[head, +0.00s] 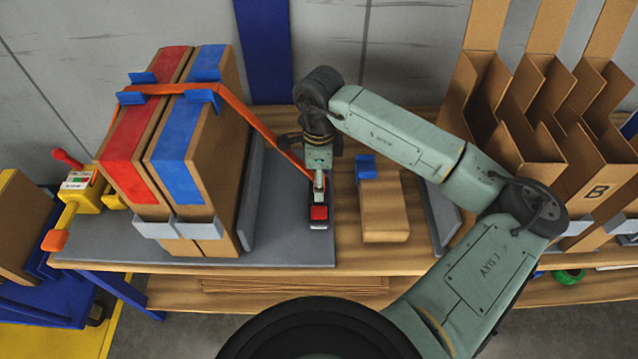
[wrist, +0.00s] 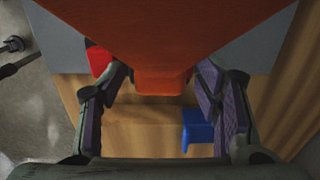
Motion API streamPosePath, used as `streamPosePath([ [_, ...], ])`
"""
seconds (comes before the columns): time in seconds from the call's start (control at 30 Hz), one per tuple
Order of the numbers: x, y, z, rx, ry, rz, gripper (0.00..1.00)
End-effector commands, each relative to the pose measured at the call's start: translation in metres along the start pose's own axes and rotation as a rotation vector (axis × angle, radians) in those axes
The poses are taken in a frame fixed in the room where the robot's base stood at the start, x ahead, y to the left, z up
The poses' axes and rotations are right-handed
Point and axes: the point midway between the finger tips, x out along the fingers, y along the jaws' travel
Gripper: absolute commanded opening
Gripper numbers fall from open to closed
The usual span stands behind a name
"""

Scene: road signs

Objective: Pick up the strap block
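The strap block, as I take it, is the small blue piece (head: 366,166) at the far end of a brown cardboard box (head: 385,215) on the wooden table. In the wrist view the blue piece (wrist: 197,130) lies low and right of centre, near the right finger. My gripper (head: 318,150) hangs to the left of the blue piece in the head view, and its fingertips are hard to make out there. In the wrist view my gripper (wrist: 160,100) has its fingers well apart. A large orange shape (wrist: 165,35) reaches down between them; I cannot tell whether it touches them.
Two upright boxes (head: 190,140) with red and blue bands are bound by an orange strap (head: 245,112). The strap runs toward a buckle with a red part (head: 318,213), close beside my gripper. Tall open cardboard dividers (head: 545,110) stand at right. The table's front (head: 400,262) is partly clear.

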Motion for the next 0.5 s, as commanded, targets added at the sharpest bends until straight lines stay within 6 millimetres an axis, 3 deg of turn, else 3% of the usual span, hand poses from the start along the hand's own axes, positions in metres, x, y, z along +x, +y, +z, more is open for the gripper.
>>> streamPosePath([
  [0.5,-0.0002,0.0,0.0,0.0,0.0,0.0,0.21],
])
